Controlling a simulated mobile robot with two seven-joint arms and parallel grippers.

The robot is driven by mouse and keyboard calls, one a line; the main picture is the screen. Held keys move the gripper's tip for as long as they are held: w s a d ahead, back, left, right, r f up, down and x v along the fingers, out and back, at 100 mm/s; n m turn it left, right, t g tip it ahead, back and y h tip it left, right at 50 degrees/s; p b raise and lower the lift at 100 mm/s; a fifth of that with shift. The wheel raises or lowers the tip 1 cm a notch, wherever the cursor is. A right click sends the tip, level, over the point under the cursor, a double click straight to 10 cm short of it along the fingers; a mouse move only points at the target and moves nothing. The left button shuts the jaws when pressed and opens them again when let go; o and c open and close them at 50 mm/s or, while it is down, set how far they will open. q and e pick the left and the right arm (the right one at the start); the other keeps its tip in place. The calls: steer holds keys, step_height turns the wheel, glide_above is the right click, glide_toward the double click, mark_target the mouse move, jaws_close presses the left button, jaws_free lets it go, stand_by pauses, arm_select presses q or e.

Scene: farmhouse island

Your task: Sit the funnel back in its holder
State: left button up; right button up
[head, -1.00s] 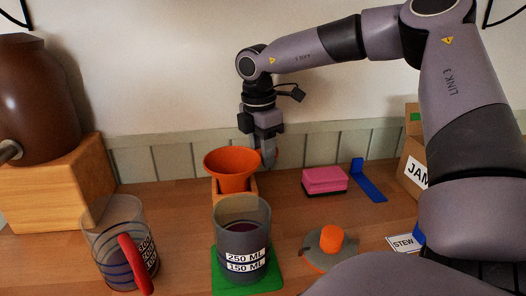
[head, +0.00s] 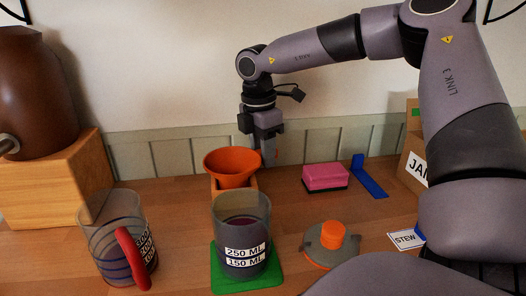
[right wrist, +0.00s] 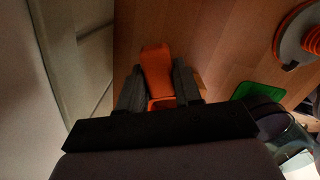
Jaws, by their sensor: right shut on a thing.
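The orange funnel (head: 231,170) sits upright, wide mouth up, at the wooden holder (head: 251,184) behind the grey measuring cup. The funnel's lower part is hidden by the holder and the cup, so I cannot tell how deep it sits. My right gripper (head: 268,155) points down at the funnel's right edge. In the right wrist view its two fingers (right wrist: 160,95) close on an orange part of the funnel (right wrist: 156,66). My left gripper is not in view.
A grey cup (head: 241,240) stands on a green mat (head: 276,274) in front of the holder. A clear jug (head: 110,232) with a red handle is at left. A pink sponge (head: 325,177), a blue piece (head: 368,178) and an orange-knobbed lid (head: 331,244) lie to the right.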

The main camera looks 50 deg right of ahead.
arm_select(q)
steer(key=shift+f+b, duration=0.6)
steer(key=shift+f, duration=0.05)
arm_select(e)
steer(key=shift+f, duration=0.7)
steer(key=o, duration=1.7)
steer(key=shift+c, duration=0.2)
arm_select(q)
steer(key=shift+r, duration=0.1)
arm_select(e)
step_height(320, 180, up, 11)
steer(key=p, duration=0.7)
arm_select(q)
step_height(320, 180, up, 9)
steer(key=p, duration=0.2)
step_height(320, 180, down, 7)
steer(key=b, duration=0.9)
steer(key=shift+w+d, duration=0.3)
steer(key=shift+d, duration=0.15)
arm_select(e)
steer(key=s+a+r, duration=0.3)
steer(key=s+a, duration=0.7)
steer(key=s, duration=0.2)
steer(key=shift+a, duration=0.15)
